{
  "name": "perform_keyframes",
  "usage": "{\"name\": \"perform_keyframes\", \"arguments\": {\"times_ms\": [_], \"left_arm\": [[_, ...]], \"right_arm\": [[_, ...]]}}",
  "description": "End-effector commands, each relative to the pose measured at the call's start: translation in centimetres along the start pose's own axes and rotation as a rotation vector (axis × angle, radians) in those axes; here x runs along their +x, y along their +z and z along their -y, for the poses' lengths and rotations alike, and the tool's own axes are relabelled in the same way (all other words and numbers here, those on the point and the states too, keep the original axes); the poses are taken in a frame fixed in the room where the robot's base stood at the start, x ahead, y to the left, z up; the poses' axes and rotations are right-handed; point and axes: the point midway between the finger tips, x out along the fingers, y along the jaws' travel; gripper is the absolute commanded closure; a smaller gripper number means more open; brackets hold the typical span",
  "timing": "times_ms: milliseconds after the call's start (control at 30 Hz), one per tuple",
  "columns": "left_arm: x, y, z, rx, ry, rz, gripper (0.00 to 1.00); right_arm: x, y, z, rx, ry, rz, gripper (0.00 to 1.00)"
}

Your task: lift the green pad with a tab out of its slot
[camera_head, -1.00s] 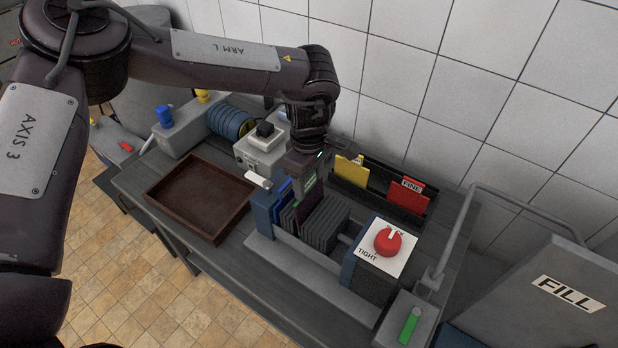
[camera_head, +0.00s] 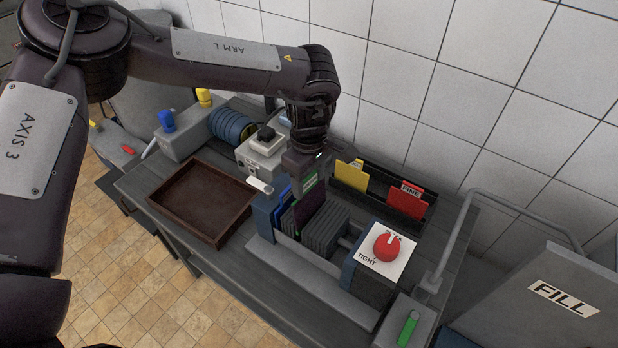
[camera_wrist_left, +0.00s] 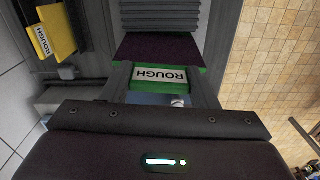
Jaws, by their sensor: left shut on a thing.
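The green pad shows its green tab end with a ROUGH label (camera_wrist_left: 160,77) in the wrist view and a small green part (camera_head: 310,181) in the head view. A dark purple sheet (camera_head: 310,203), seemingly its face, extends below it toward the rack of grey plates (camera_head: 326,229). My left gripper (camera_wrist_left: 161,88) is shut on the green pad, one finger at each side of the label. In the head view my left gripper (camera_head: 306,184) is above the rack. I cannot see whether the pad's lower edge is clear of its slot. My right gripper is out of view.
Blue pieces (camera_head: 283,201) stand at the rack's left end. A box with a red knob (camera_head: 387,246) stands at its right. A yellow pad (camera_head: 351,175) and a red pad (camera_head: 406,199) stand behind. An empty brown tray (camera_head: 160,193) lies left.

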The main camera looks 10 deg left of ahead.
Motion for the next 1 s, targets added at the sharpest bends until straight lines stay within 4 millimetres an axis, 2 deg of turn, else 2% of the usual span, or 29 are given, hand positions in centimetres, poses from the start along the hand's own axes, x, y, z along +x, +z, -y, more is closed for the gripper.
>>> {"name": "perform_keyframes", "arguments": {"times_ms": [267,300,500,800,1000], "left_arm": [[-0.1,0.1,0.0,0.010,0.001,0.003,0.68],[-0.1,0.1,0.0,0.010,0.001,0.003,0.45],[-0.1,0.1,0.0,0.009,0.001,0.002,0.21],[-0.3,0.1,-0.1,0.008,0.002,0.002,0.21],[-2.9,0.0,-0.1,0.008,0.006,0.001,0.21]], "right_arm": [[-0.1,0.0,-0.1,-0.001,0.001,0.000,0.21],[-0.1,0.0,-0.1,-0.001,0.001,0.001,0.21],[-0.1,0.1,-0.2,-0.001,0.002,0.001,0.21],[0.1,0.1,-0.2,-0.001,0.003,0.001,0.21],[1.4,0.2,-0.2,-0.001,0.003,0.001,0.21]]}}
